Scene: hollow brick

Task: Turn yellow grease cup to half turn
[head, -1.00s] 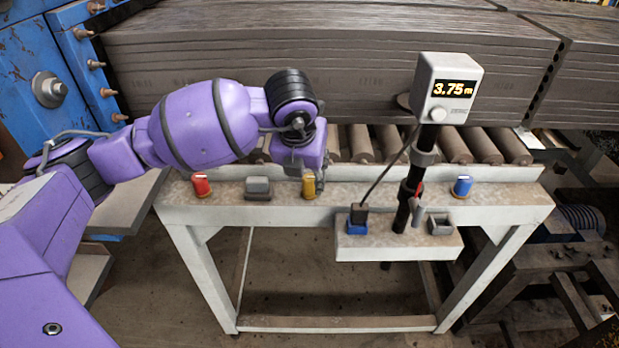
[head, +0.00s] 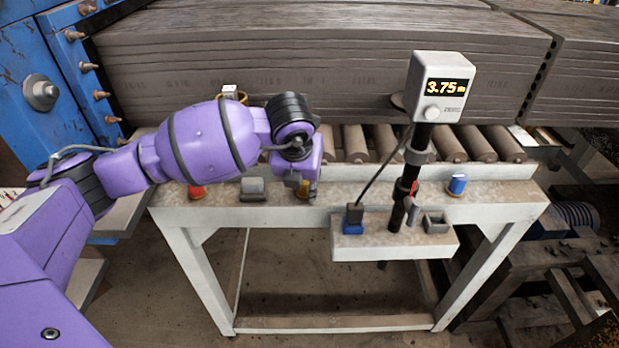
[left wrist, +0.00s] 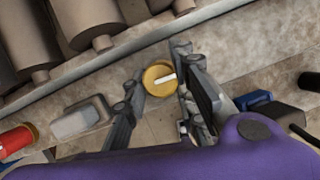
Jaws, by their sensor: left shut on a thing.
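The yellow grease cup (left wrist: 160,79) shows from above in the left wrist view, round, with a white bar mark across its top. In the head view only a yellow sliver of the cup (head: 312,188) shows on the bench's front ledge, the rest hidden by my wrist. My left gripper (left wrist: 158,80) is shut on the cup, one finger on each side of it; it also shows in the head view (head: 303,186). The white mark points roughly sideways, slightly tilted, in the wrist view. My right gripper is not in view.
A red cup (head: 197,191) and a grey block (head: 253,187) stand left of the yellow cup on the bench (head: 390,190). A blue cup (head: 457,184) stands at the right. A post with a 3.75 m display (head: 443,85) rises right of my gripper. Rollers (head: 355,143) lie behind.

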